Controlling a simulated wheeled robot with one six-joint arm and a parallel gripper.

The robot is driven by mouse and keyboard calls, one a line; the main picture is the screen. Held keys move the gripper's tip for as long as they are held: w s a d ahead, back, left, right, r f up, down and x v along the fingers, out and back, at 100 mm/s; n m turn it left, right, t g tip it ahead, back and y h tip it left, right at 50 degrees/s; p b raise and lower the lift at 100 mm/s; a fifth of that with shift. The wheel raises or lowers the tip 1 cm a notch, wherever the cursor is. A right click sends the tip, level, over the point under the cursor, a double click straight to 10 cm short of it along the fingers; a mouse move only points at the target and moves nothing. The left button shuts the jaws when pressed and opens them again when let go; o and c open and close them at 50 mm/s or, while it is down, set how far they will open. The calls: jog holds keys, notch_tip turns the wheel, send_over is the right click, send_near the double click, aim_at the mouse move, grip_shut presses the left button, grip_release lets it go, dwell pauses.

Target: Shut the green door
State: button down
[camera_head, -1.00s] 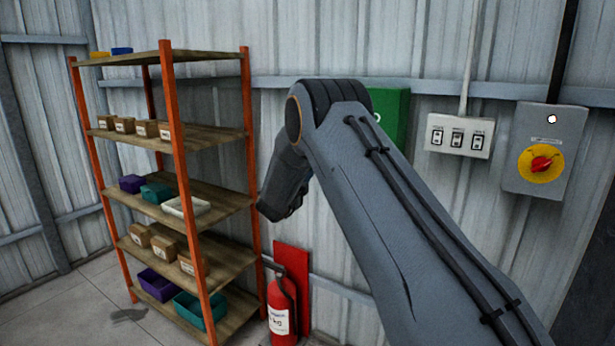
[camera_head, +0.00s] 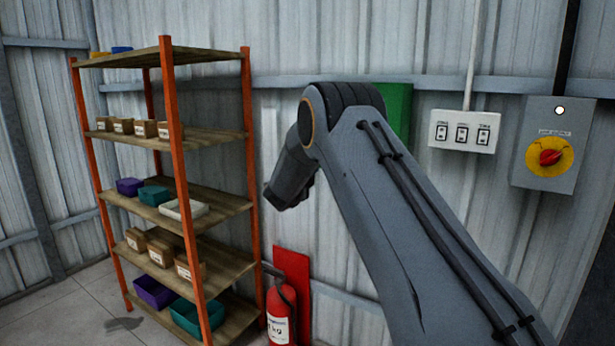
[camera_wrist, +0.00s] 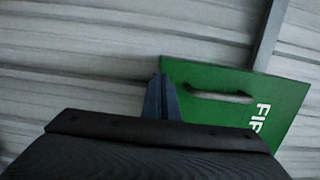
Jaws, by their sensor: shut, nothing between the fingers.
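In the head view the green door (camera_head: 400,108) is on the corrugated wall, mostly hidden behind my arm. I cannot tell how far it stands open. My gripper (camera_wrist: 161,92) is shut and empty. Its fingers overlap the panel's left edge in the wrist view, left of the handle; whether they touch it is unclear. In the head view the fingertips are hidden.
An orange-framed shelf (camera_head: 174,125) with boxes and bins stands at the left. A fire extinguisher (camera_head: 281,313) stands below before a red board (camera_head: 292,262). A switch panel (camera_head: 463,131) and a grey box with a red knob (camera_head: 548,150) are on the wall at right.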

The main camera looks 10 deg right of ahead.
jog(key=shift+w+d+r, duration=0.1)
jog(key=shift+d+r, duration=0.1)
jog(key=shift+r, duration=0.25)
jog(key=w+a+b+v, duration=0.1)
jog(key=a+b+v, duration=0.15)
jog(key=v, duration=1.15)
jog(key=s+a+f+n+g+y, duration=0.1)
jog(key=s+f+n+g+y, duration=0.2)
jog(key=s+f+n+y, duration=0.7)
jog(key=s+d+f+n+g, duration=0.2)
jog(key=s+n, duration=0.3)
jog(key=s, duration=0.7)
jog(key=s+d+f+n+g, duration=0.2)
jog(key=s+f+n+g, duration=0.2)
jog(key=s, duration=0.9)
jog(key=s+d+f+n+g, duration=0.2)
jog(key=s+n+g, duration=0.3)
jog(key=s, duration=0.7)
jog(key=shift+s+f+n, duration=0.35)
jog(key=shift+f+n, duration=0.05)
jog(key=shift+f, duration=0.5)
jog(key=shift+d, duration=0.15)
